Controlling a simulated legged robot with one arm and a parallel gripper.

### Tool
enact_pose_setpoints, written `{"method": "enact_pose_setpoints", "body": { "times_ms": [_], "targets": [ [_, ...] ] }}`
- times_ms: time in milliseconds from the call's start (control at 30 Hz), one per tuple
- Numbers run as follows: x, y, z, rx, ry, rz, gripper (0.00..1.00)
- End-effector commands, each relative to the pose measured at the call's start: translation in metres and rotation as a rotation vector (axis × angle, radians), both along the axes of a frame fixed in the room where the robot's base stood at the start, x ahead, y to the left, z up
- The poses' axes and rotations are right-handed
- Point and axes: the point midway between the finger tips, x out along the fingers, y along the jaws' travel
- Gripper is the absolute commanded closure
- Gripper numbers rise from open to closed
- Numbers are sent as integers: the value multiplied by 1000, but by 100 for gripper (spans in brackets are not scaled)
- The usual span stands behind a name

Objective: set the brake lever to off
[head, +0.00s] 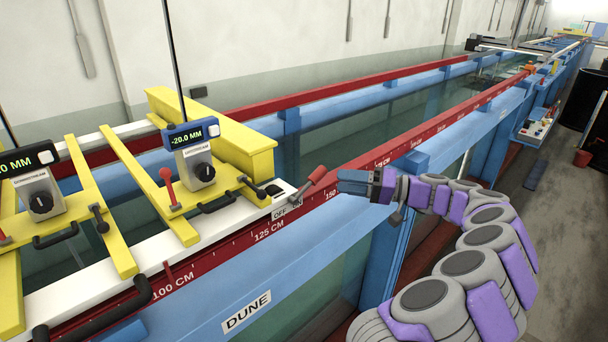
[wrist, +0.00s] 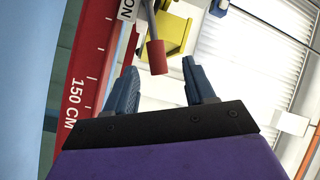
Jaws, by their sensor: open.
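The brake lever (head: 316,175) has a red cylindrical grip on a grey rod. It tilts right, toward the ON side of the label plate (head: 286,209), which reads OFF on the left and ON on the right. In the wrist view the red grip (wrist: 157,57) lies ahead of and between my fingertips, with its rod running up out of frame. My gripper (head: 346,182) is open just to the right of the lever. The wrist view shows the two blue fingers (wrist: 161,80) spread with nothing held between them; contact with the lever cannot be told.
The yellow carriage (head: 219,145) carries a "-20.0 MM" display (head: 193,134), a black knob and another red-tipped lever (head: 166,176). The red rail with its centimetre scale (head: 230,246) runs below. Open space lies above the rail.

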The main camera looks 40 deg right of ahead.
Motion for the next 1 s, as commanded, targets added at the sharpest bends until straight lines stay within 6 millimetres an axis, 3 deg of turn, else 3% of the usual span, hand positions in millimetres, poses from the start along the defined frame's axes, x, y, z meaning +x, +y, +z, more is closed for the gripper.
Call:
{"method": "enact_pose_setpoints", "body": {
  "times_ms": [500,633,1000],
  "targets": [
    [75,73,4,-13,2,4,46],
    [84,76,3,-12,1,0,46],
    [87,62,-2,0,1,0,46]
  ]
}}
